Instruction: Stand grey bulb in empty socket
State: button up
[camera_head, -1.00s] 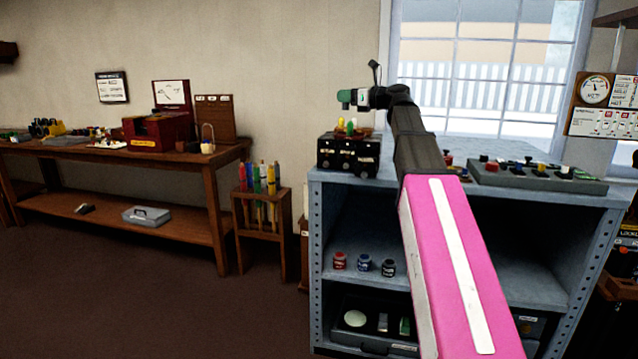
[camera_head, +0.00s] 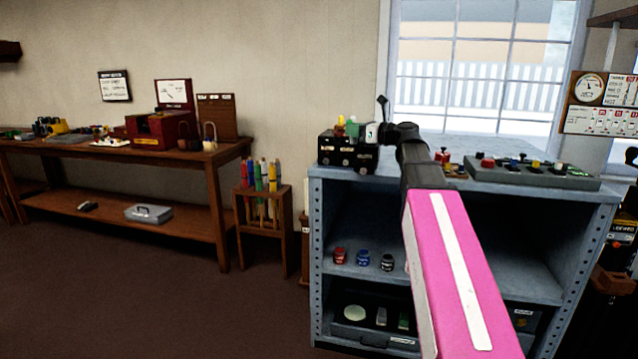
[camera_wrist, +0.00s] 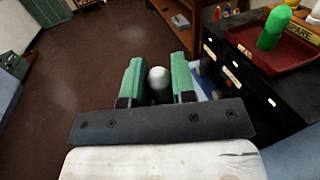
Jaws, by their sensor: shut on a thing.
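My gripper (camera_wrist: 157,64) is shut on a grey bulb (camera_wrist: 158,82), whose rounded grey top shows between the two green fingers in the wrist view. In the head view my gripper (camera_head: 356,131) is low at the black drawer box (camera_head: 345,155) on the grey shelf unit, and the bulb cannot be made out. In the wrist view the box's red top tray (camera_wrist: 285,68) lies to the right of the fingers. A green bulb (camera_wrist: 268,32) stands upright in it. I cannot make out an empty socket in either view.
A yellow "SPARE" label (camera_wrist: 303,28) is at the tray's far side. In the head view a grey panel (camera_head: 535,173) with several coloured parts lies right on the shelf unit (camera_head: 318,230). A wooden stand (camera_head: 262,215) with coloured tools is left of it.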

jog(key=s+d+f, duration=0.2)
jog(key=s+f, duration=0.2)
jog(key=f, duration=0.7)
jog(key=s+d+f+t, duration=0.1)
jog(key=s+d+f, duration=0.2)
jog(key=f, duration=0.8)
jog(key=s+d+f+m, duration=0.1)
jog(key=s+f, duration=0.4)
jog(key=f, duration=0.7)
jog(key=shift+d+h, duration=0.4)
jog(key=shift+d, duration=0.45)
jog(key=shift+s, duration=0.1)
